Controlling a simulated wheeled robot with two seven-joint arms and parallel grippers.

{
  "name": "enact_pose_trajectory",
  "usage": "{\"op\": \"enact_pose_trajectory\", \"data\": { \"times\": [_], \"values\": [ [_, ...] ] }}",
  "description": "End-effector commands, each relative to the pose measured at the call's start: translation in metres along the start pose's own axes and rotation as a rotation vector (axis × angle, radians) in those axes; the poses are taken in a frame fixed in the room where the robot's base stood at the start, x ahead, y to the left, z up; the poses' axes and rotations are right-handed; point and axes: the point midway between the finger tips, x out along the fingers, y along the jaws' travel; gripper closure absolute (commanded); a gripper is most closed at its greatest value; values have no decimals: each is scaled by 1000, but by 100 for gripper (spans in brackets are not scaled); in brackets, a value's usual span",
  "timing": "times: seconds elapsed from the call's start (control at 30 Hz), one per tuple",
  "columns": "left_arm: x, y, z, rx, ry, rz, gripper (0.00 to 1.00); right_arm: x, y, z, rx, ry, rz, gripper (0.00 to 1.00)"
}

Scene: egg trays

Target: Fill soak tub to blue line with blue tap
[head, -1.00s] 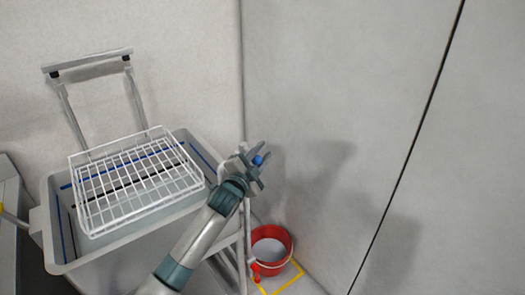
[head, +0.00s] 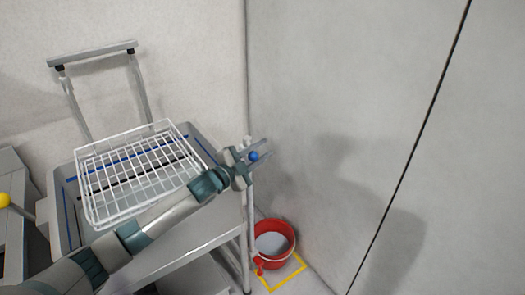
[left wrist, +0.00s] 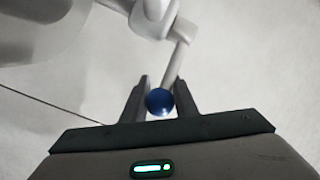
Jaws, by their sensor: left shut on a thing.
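The soak tub (head: 68,240) is a grey rectangular tub on a stand, with a blue line and a black line on its inner wall. A white wire basket (head: 92,218) sits over it, and I cannot make out the water level. The blue tap knob (head: 253,156) is a small blue ball at the tub's right corner. It also shows in the left wrist view (left wrist: 159,102), on a grey lever. My left gripper (head: 259,153) is shut on the knob, one finger on each side. My right gripper is not in view.
A red bucket (head: 290,232) stands on the floor at the right inside a yellow marked outline (head: 290,275). A wall is close behind the left gripper. A yellow ball knob (head: 4,200) shows at the far left edge.

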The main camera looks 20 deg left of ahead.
Motion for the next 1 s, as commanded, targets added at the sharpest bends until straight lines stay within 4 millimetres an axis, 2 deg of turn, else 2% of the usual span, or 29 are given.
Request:
{"op": "enact_pose_trajectory", "data": {
  "times": [0.1,0.13,0.2,0.67,0.87,1.0],
  "values": [
    [0,0,0,-3,-1,-1,100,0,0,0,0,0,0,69],
    [0,0,0,-3,-1,-1,72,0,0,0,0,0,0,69],
    [0,0,0,-3,-1,0,55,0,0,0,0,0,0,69],
    [-5,2,2,-1,-3,1,55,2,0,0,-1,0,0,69],
    [-24,3,2,-1,-3,1,55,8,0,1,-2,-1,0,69],
    [-48,3,3,0,-3,1,55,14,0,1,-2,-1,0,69]
  ]
}}
